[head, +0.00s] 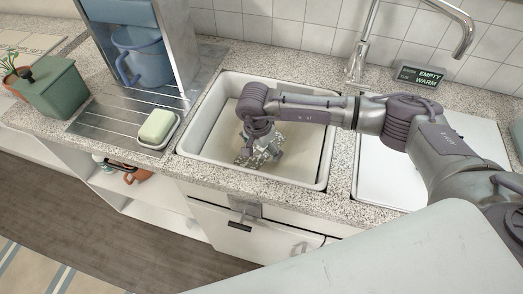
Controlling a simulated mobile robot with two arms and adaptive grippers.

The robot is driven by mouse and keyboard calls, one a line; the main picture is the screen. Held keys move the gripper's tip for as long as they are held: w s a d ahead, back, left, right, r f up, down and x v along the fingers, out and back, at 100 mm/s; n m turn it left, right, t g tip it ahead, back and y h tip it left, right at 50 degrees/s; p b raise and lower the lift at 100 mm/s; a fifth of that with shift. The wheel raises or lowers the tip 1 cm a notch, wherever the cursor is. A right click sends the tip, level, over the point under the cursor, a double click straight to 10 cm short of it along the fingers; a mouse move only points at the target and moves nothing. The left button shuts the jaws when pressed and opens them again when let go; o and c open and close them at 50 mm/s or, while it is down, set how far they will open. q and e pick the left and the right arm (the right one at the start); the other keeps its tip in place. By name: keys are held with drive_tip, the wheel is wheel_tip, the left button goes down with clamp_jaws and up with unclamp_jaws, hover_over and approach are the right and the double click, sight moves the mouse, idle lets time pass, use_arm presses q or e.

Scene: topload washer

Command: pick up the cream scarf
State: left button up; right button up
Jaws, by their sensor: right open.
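A small mottled cream-and-grey bundle (245,160), seemingly the cream scarf, lies low in the left sink basin (310,160). My right arm reaches in from the right, over the basin. My right gripper (262,154) points down into the basin right at the bundle, with its fingers open and spread around or just above it. The wrist and fingers hide part of the bundle, and I cannot tell whether they touch it. My left gripper is out of view.
The tall faucet (362,45) stands behind the basins. A soap dish (158,130) sits on the drainboard at left, near a blue pitcher (145,60) in an open metal housing. A dark sign (420,80) stands at back right. The basin rim surrounds my gripper.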

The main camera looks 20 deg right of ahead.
drive_tip(key=shift+r, duration=0.1)
drive_tip(key=c, duration=1.7)
